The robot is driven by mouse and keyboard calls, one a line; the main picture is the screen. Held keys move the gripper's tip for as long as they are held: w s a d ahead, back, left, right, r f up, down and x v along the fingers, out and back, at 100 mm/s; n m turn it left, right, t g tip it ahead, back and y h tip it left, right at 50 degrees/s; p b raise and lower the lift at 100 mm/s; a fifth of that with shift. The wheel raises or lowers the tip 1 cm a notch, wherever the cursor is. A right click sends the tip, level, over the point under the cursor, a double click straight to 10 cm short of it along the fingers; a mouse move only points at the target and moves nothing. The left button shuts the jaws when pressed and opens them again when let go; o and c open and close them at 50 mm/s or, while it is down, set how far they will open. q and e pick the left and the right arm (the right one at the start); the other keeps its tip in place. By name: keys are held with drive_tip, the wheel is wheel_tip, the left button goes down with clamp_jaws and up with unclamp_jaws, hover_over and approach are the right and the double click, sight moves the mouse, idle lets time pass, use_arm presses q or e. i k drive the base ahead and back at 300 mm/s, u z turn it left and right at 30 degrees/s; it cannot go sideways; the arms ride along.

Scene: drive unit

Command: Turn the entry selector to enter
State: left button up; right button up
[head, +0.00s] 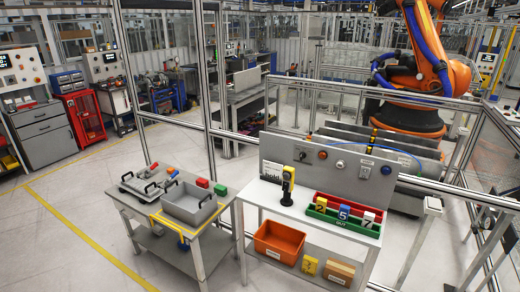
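A grey upright panel (350,170) stands at the back of the right-hand table. It carries a row of small controls: a dark knob-like control (302,156) at the left, a red one (323,155), a pale one (340,164) and a blue one (387,170) at the right. A small label plate (365,173) sits between the last two. The labels are too small to read, so I cannot tell which control is the entry selector or its position. Neither gripper is in view.
The table (262,195) holds a yellow-and-black handheld device (288,185) and red and green bins (340,219) with numbered blocks. An orange bin (279,241) is below. A left table (150,225) holds a grey tray (189,203). Fencing encloses an orange robot arm (430,65). Front-left floor is clear.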

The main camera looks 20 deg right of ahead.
sight(302, 155)
drive_tip(key=u, duration=0.1)
drive_tip(key=i, duration=1.55)
drive_tip(key=z, duration=0.65)
